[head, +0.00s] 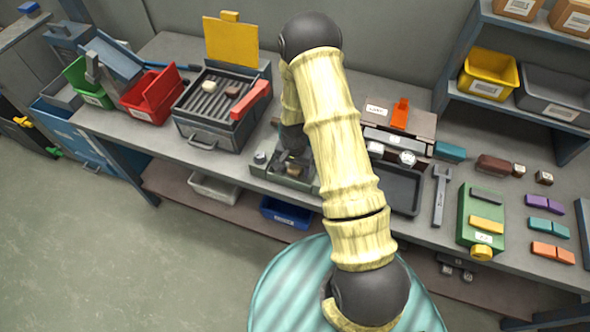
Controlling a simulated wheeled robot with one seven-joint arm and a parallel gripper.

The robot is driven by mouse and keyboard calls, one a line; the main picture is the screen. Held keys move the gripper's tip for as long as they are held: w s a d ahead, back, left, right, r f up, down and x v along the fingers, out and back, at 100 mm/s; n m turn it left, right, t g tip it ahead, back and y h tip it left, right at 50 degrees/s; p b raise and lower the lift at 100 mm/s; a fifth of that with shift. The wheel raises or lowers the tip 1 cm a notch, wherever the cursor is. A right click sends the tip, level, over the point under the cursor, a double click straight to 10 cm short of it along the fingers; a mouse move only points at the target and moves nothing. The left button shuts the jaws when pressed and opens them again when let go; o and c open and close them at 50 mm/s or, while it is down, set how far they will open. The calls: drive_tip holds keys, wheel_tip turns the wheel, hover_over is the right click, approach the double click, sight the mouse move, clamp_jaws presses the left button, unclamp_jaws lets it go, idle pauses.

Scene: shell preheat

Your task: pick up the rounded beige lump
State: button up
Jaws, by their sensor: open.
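A rounded beige lump (208,86) lies on the ribbed top of a dark grey heater box (190,135), toward its back left. A brown lump (232,92) lies to its right on the same ribs. My gripper (291,160) points down over a low dark fixture, to the right of the heater box and apart from the beige lump. My arm hides part of it. It is open, and a small tan-brown piece (293,170) shows just below or between its fingers; I cannot tell which.
The heater has a raised yellow lid (231,42) behind and a red handle (251,100) at its right. Red (150,97) and green (88,85) bins stand to its left. A dark tray (405,190), a wrench (440,195) and a green box (480,212) lie to the right.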

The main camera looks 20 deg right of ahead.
sight(295, 168)
drive_tip(key=c, duration=1.1)
drive_tip(key=shift+o, duration=0.2)
wheel_tip(295, 168, up, 10)
drive_tip(key=b, duration=0.1)
drive_tip(key=shift+b, duration=0.4)
